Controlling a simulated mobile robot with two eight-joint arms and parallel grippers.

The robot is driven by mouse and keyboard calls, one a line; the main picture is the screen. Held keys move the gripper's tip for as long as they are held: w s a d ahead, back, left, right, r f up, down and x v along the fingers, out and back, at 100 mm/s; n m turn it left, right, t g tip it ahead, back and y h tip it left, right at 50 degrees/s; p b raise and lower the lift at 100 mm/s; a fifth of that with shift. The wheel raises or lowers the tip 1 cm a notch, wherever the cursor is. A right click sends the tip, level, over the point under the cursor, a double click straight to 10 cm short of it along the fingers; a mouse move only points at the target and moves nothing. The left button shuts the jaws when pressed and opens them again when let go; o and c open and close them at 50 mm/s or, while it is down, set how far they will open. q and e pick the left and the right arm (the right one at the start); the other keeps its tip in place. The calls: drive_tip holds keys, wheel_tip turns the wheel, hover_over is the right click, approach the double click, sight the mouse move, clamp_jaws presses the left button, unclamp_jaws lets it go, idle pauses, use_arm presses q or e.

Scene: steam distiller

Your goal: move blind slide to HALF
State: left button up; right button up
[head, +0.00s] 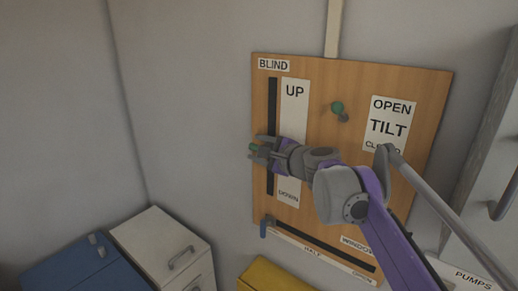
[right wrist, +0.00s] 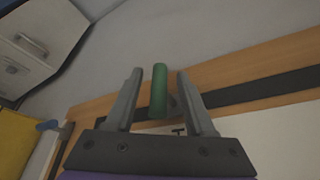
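The blind slide is a dark vertical slot (head: 272,105) on a wooden panel, under a BLIND label, with a green handle (right wrist: 159,92). A strip beside it (head: 294,100) reads UP at the top and DOWN at the bottom; its middle is hidden behind my right arm. My right gripper (head: 258,149) is at about mid-height of the slot. In the right wrist view its two fingers stand apart on either side of the green handle, with a visible gap on each side. My left gripper is not in view.
A green tilt knob (head: 337,107) sits right of the strip, by an OPEN/TILT label (head: 390,122). A blue window handle (head: 265,227) is at the left of a lower slot. A white cabinet (head: 160,245), a blue box (head: 75,270) and a yellow box (head: 272,276) stand below.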

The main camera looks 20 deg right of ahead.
drive_tip(key=v, duration=1.1)
drive_tip(key=shift+w, duration=0.1)
drive_tip(key=s+a+f+n+g, duration=0.3)
drive_tip(key=s+f+n, duration=0.2)
drive_tip(key=f, duration=0.4)
drive_tip(key=s+a+f+n+g, duration=0.2)
drive_tip(key=s+a+f+n, duration=0.25)
drive_tip(key=f, duration=0.45)
drive_tip(key=s+d+f+n+g+h, duration=0.2)
drive_tip(key=s+f+n, duration=0.3)
drive_tip(key=s+f, duration=0.3)
drive_tip(key=s+d+f+n+g+h, duration=0.2)
drive_tip(key=s+f+n, duration=0.4)
drive_tip(key=f, duration=0.6)
drive_tip(key=shift+s+d+f+h, duration=0.35)
drive_tip(key=shift+s+d+h, duration=0.2)
drive_tip(key=shift+s, duration=0.4)
